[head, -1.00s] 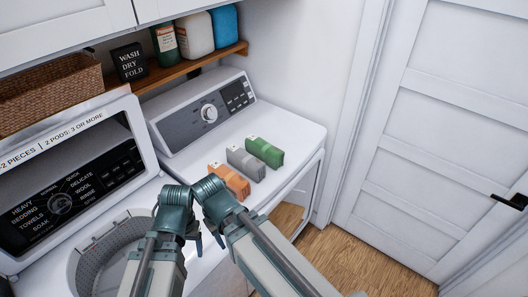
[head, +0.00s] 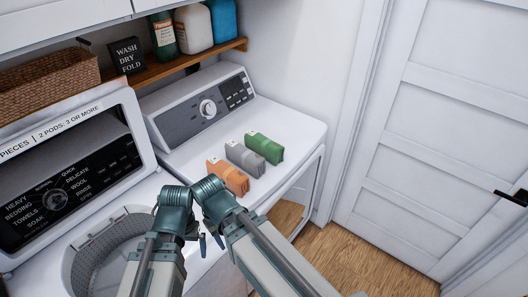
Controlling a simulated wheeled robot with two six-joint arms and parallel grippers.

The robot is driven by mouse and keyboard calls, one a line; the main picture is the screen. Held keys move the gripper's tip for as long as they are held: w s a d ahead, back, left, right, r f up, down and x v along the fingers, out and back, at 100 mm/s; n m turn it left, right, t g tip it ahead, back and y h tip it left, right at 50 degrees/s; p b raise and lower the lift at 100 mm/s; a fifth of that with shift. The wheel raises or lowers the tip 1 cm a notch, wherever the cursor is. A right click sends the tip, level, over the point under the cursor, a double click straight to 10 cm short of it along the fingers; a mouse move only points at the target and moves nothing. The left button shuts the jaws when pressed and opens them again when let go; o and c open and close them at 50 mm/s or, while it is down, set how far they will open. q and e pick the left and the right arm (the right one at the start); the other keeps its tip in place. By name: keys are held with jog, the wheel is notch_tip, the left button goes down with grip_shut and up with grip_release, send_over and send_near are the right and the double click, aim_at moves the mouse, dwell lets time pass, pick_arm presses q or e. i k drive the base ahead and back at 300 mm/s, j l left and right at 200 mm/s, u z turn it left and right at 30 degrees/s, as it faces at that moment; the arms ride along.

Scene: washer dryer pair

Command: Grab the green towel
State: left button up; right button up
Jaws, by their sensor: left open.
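The green towel (head: 264,148) is folded and lies on the white top of the dryer (head: 292,127). It is the farthest right of three folded towels in a slanting row. The grey towel (head: 245,159) lies beside it, and the orange towel (head: 228,178) is nearest my arm. My left gripper (head: 211,242) shows only in part, as dark fingertips pointing down below my arm's joints. It is open and apart from the green towel, to its lower left near the dryer's front edge. My right gripper cannot be made out.
A washer (head: 108,262) with its lid (head: 75,190) raised stands at the left. A wooden shelf (head: 170,73) above holds bottles, a sign and a wicker basket (head: 48,86). A white door (head: 440,130) is at the right. The dryer top right of the towels is clear.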

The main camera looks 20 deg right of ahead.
aim_at(273, 153)
jog(key=l+z, duration=0.15)
jog(key=l, duration=0.35)
jog(key=i+l+z, duration=0.2)
jog(key=l, duration=0.3)
jog(key=l+z, duration=0.15)
jog(key=l, duration=0.35)
jog(key=i+l+z, duration=0.15)
jog(key=l, duration=0.3)
